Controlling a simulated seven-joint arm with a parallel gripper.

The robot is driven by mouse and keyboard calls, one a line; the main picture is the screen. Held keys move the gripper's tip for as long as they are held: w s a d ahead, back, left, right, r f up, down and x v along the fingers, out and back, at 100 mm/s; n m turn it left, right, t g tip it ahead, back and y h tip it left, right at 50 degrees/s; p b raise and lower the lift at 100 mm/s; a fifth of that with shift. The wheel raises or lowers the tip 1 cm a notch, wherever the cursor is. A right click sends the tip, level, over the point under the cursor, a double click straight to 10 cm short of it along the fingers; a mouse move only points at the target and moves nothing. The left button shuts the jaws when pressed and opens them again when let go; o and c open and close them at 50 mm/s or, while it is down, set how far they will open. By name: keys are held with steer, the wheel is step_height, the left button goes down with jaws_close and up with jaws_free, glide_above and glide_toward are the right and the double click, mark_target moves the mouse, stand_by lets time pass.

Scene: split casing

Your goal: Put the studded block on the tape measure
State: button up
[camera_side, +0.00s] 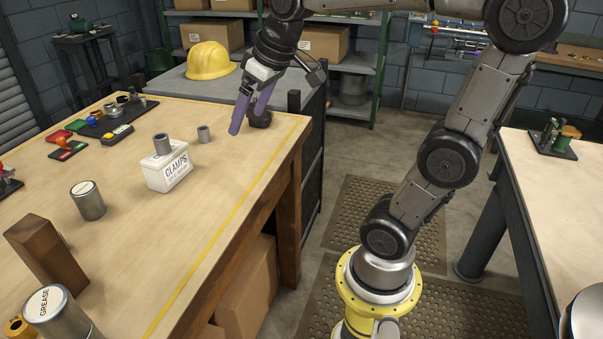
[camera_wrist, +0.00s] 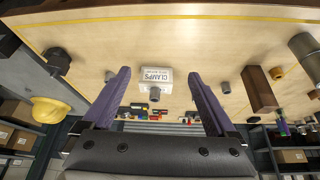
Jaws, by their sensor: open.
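My gripper (camera_side: 248,123) is above the far right corner of the wooden table, its two purple fingers pointing down, apart and empty. The fingers also show in the wrist view (camera_wrist: 158,75), widely separated. A small black lump (camera_side: 261,119) is partly hidden by a finger in the side view; it shows in the wrist view (camera_wrist: 57,62), outside the fingers. A black-and-yellow item (camera_side: 117,134) at the table's far left may be the tape measure. Small red and green pieces (camera_side: 67,150) lie near it. I cannot tell which thing is the studded block.
A labelled can (camera_side: 88,201), a brown wooden block (camera_side: 46,252) and a GREASE can (camera_side: 60,312) are nearer. The table's right strip is clear.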

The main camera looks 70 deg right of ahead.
steer(key=s+a+f, duration=0.3)
steer(key=s, duration=0.3)
steer(key=s+a+f+n, duration=0.1)
steer(key=s+a+f, duration=0.2)
steer(key=s, duration=0.3)
steer(key=shift+s+a+f+y, duration=0.2)
steer(key=shift+a+f+y, duration=0.2)
steer(key=shift+f, duration=0.1)
